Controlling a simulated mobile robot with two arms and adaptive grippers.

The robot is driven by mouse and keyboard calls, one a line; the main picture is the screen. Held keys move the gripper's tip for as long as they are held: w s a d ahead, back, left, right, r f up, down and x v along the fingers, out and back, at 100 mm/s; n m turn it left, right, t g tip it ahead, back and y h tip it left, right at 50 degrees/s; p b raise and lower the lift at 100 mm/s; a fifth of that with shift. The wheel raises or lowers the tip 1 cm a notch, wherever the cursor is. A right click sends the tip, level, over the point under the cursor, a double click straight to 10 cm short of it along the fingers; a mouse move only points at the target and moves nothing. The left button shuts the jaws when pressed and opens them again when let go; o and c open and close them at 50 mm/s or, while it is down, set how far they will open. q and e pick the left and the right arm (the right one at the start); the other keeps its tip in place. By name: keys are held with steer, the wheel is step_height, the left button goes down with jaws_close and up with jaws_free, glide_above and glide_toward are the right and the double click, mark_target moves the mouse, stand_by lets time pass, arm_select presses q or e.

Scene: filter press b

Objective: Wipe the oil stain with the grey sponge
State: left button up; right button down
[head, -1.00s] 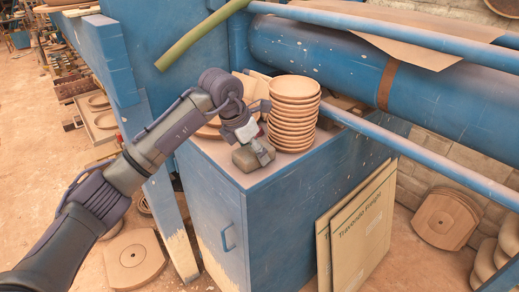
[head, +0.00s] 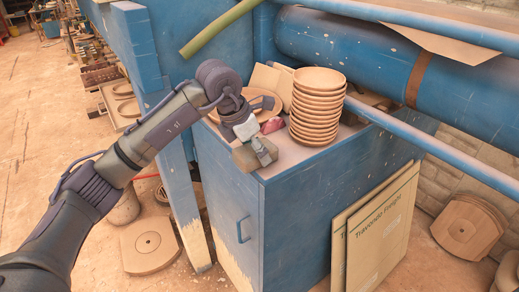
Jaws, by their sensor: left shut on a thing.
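My left gripper (head: 262,149) is shut on the grey sponge (head: 244,158). The sponge is a small grey-brown block at the left front edge of the blue cabinet's top (head: 283,165). I cannot tell whether it presses on the surface or is just above it. No oil stain can be made out; the gripper and sponge cover part of the top. My right gripper is out of view.
A tall stack of clay bowls (head: 316,110) stands close right of the gripper. A small pink object (head: 272,125) and a clay plate (head: 262,105) lie behind it. A blue pipe (head: 440,150) crosses at the right. Cardboard sheets (head: 382,235) lean against the cabinet.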

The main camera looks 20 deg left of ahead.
mark_target(268, 142)
arm_select(q)
steer(key=shift+w+d, duration=0.35)
steer(key=shift+w, duration=0.3)
steer(key=shift+w+d+f, duration=0.1)
steer(key=shift+w+d, duration=0.8)
steer(key=shift+w, duration=0.15)
steer(key=shift+w+d+p, duration=0.2)
steer(key=shift+w+d, duration=0.45)
steer(key=shift+w, duration=0.15)
steer(key=shift+w+d+p, duration=0.15)
steer(key=shift+w+d, duration=0.45)
steer(key=shift+w, duration=0.2)
steer(key=shift+a, duration=0.1)
steer(key=shift+s+a+f+b, duration=0.2)
steer(key=shift+s+a+b, duration=0.15)
steer(key=shift+s+b, duration=0.2)
steer(key=shift+s+a+b, duration=0.45)
steer(key=shift+s+a, duration=0.4)
steer(key=shift+s, duration=0.25)
steer(key=shift+s+a+f, duration=0.2)
steer(key=shift+s+a, duration=0.15)
steer(key=shift+s, duration=0.1)
steer(key=shift+s+a+r+b, duration=0.1)
steer(key=shift+s+a+b, duration=0.25)
steer(key=shift+s+a, duration=0.25)
steer(key=shift+s+a+b, duration=0.35)
steer(key=shift+s, duration=0.3)
